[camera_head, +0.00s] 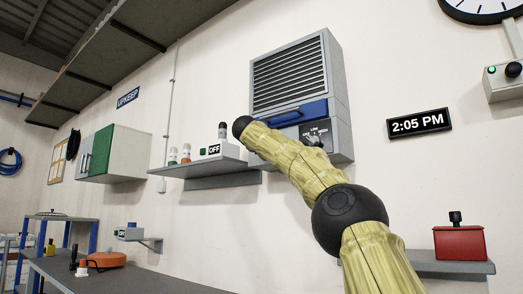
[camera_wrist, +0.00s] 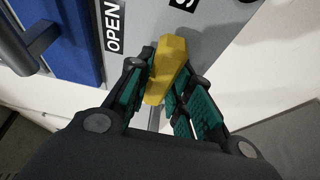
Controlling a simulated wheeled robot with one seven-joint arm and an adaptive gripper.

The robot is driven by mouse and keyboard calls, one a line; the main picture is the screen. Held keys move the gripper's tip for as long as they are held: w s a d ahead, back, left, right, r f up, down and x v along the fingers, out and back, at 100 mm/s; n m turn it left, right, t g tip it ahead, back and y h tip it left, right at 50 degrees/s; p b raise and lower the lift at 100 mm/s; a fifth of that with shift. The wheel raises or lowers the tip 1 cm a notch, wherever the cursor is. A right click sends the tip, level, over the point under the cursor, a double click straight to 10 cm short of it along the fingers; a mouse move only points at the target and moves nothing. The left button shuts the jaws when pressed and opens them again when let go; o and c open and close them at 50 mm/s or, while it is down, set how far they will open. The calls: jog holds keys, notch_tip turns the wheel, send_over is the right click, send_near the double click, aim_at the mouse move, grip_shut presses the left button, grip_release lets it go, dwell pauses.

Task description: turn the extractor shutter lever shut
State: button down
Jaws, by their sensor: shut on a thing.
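The extractor unit (camera_head: 290,78) is a grey wall box with a dark louvred grille, a blue drawer-like front and a lever panel below. In the wrist view its grey panel (camera_wrist: 148,18) carries an OPEN label on the left and a partly cut-off label starting with S at the top. The yellow shutter lever (camera_wrist: 170,60) lies between my fingers, slanting from upper right to lower left. My gripper (camera_wrist: 160,82) is shut on it, its teal pads on both sides. In the head view my arm crosses in front of the unit's lower part, and my gripper is not clearly visible.
A blue front (camera_wrist: 62,40) with a dark bar handle sits close left of my fingers. A shelf (camera_head: 200,168) with several small items and an OFF sign is left of the unit. A red box (camera_head: 460,243) stands on a ledge at right.

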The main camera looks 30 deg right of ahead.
jog(key=c, duration=1.3)
grip_release()
jog(key=shift+w, duration=0.1)
jog(key=shift+v, duration=6)
jog(key=shift+f, duration=0.1)
